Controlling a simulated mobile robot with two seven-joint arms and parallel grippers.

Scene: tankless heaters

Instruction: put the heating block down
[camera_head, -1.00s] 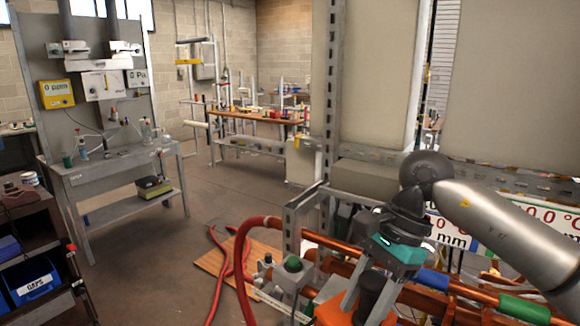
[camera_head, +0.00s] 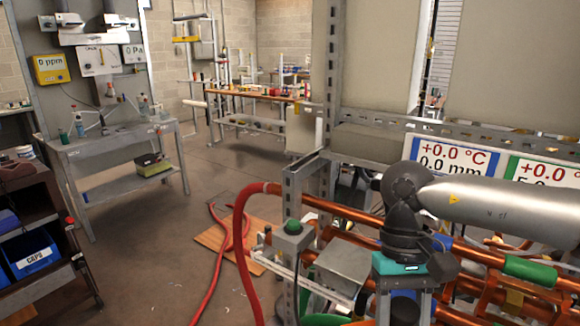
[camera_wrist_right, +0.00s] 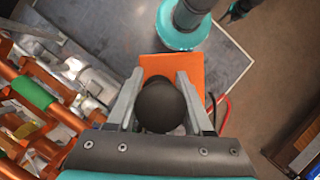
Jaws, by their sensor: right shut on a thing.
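My right gripper (camera_head: 405,305) points down near the bottom of the head view, in front of the copper pipe rack. It also shows in the right wrist view (camera_wrist_right: 160,85), where its two fingers are shut on the black rounded knob (camera_wrist_right: 161,106) of the heating block. The block's orange body (camera_wrist_right: 172,65) shows beyond the knob. I cannot tell whether the block touches anything beneath.
Copper pipes (camera_head: 350,216) and a metal frame (camera_head: 292,210) stand close to the right arm. A red hose (camera_head: 240,225) loops at the left of the frame. A grey workbench (camera_head: 120,150) and a dark shelf with blue bins (camera_head: 30,255) stand left.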

